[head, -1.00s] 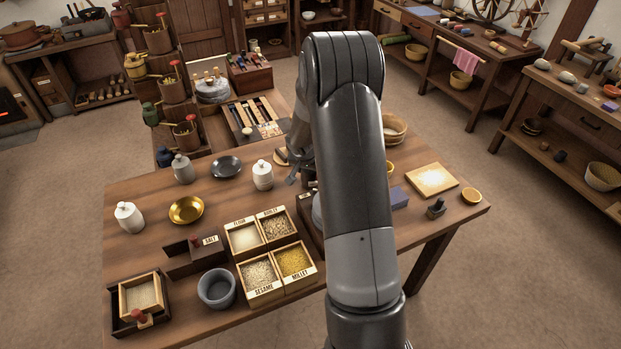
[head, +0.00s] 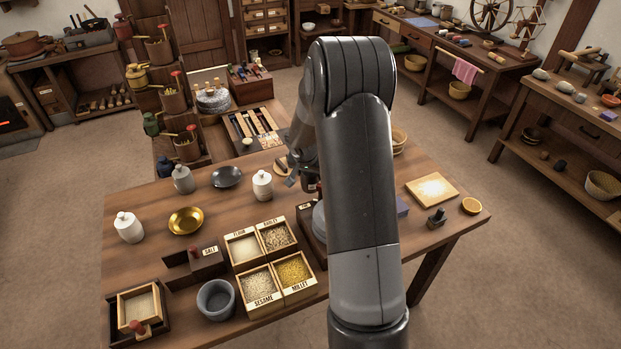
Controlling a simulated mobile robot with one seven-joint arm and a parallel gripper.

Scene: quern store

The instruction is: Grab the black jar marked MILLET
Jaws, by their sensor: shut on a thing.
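My arm stands across the middle of the head view and hides much of its own end. My gripper (head: 294,180) shows only in part at the left of the arm, over the far middle of the table. It is shut on a small dark thing (head: 312,187) mostly hidden behind the arm. This looks like a black jar, but no label can be read. No jar with a readable MILLET mark shows. The word MILLET is on a compartment of yellow grain (head: 294,271) in a wooden box. White lidded jars stand on the table (head: 262,185) and at its left (head: 129,227).
On the wooden table (head: 130,262) are a grey jar (head: 182,180), dark dish (head: 227,177), brass dish (head: 186,220), grey mortar (head: 216,300) and salt box (head: 206,259). A board (head: 432,190) and small bowl (head: 471,206) lie right of my arm. Floor is open at right.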

